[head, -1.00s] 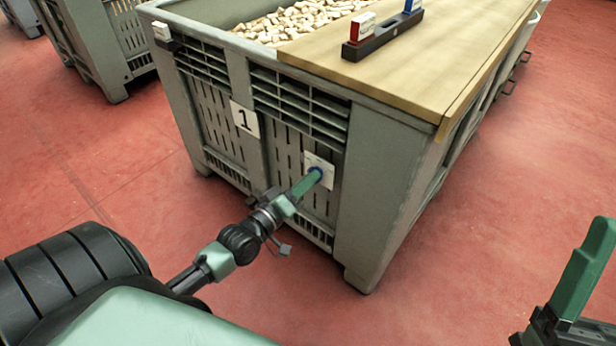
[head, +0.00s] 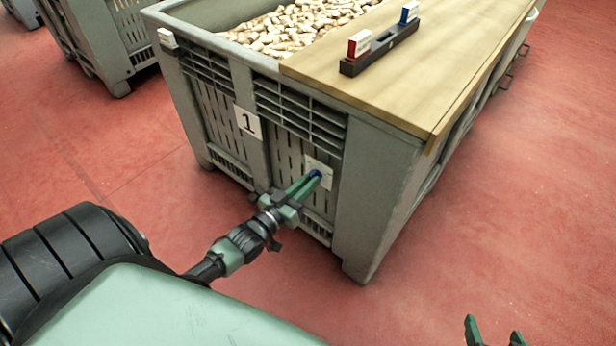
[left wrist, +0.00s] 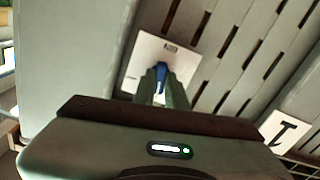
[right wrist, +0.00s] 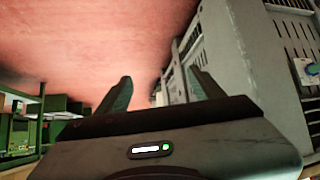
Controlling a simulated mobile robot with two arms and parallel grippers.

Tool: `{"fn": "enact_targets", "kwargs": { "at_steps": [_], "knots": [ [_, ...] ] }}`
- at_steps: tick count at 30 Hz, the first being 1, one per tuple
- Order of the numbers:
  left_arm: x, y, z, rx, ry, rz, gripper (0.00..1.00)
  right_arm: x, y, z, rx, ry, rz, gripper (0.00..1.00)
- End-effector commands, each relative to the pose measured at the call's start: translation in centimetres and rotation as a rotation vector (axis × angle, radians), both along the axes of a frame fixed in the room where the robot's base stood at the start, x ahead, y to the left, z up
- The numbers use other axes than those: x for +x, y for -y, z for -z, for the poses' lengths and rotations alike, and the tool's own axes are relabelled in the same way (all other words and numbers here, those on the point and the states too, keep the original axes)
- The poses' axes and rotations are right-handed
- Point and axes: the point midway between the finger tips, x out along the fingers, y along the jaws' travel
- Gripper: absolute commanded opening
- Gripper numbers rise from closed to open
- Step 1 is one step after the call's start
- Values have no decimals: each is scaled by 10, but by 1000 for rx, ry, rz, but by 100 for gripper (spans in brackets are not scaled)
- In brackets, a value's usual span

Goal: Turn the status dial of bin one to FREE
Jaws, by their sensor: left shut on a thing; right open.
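Bin one (head: 385,200) is a grey slatted crate with a "1" sign (head: 248,122) on its front. The status dial (head: 316,173) is a small blue knob on a white plate (head: 327,184) on that front. My left gripper (head: 310,180) is shut on the dial; the left wrist view shows the blue knob (left wrist: 161,72) between its fingertips. A small dark mark shows on the plate (left wrist: 147,50), too small to read; the fingers hide part of the plate. My right gripper (head: 493,332) is open and empty over the floor, away from the bin.
Cork stoppers (head: 290,28) fill the open part of bin one. A wooden board (head: 440,60) covers the rest and carries a black holder (head: 378,50) with a red-and-white block and a blue-and-white block. Another crate (head: 95,45) stands behind at left. Red floor is clear at right.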

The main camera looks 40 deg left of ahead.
Motion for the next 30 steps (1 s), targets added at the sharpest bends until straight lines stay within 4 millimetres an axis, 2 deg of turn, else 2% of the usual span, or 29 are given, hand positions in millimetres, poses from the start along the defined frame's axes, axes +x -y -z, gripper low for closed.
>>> {"fn": "enact_targets", "kwargs": {
  "at_steps": [6,12,18,29,30],
  "knots": [
    [0,0,-2,117,9,0,0,-41,14,24,-48,-222,16,68],
    [0,0,0,183,13,0,0,-65,22,35,-73,-339,26,68],
    [0,0,0,208,15,0,0,-75,25,39,-82,-384,30,68],
    [0,0,0,210,17,0,0,-76,26,40,-83,-388,31,68],
    [0,0,0,210,17,0,21,-76,26,40,-83,-388,31,68]
  ]
}}
